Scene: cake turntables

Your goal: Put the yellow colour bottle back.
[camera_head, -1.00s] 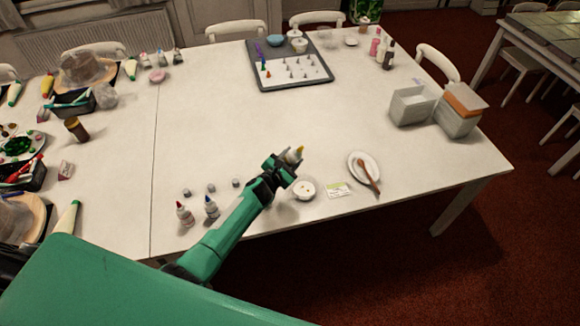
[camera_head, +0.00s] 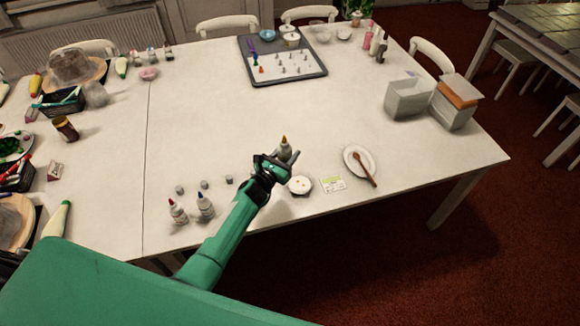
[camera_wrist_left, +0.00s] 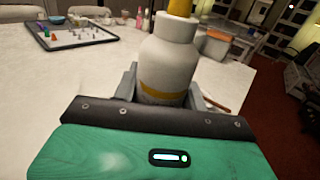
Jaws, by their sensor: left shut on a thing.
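The yellow colour bottle (camera_head: 284,150) is white with a yellow tip and is held upright by my left gripper (camera_head: 279,160), just beyond the small white bowl. In the left wrist view the bottle (camera_wrist_left: 168,68) stands between the fingers, with a yellow band low on its body. My left gripper (camera_wrist_left: 165,88) is shut on it. A red-tipped bottle (camera_head: 177,212) and a blue-tipped bottle (camera_head: 205,206) stand together at the table's front left. Several small grey caps lie behind them. My right gripper is not in view.
The small white bowl (camera_head: 300,185), a card (camera_head: 332,184) and a plate with a brown spoon (camera_head: 350,155) lie right of the gripper. A tray with piping tips (camera_head: 310,77) is at the back. The table's middle is clear.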

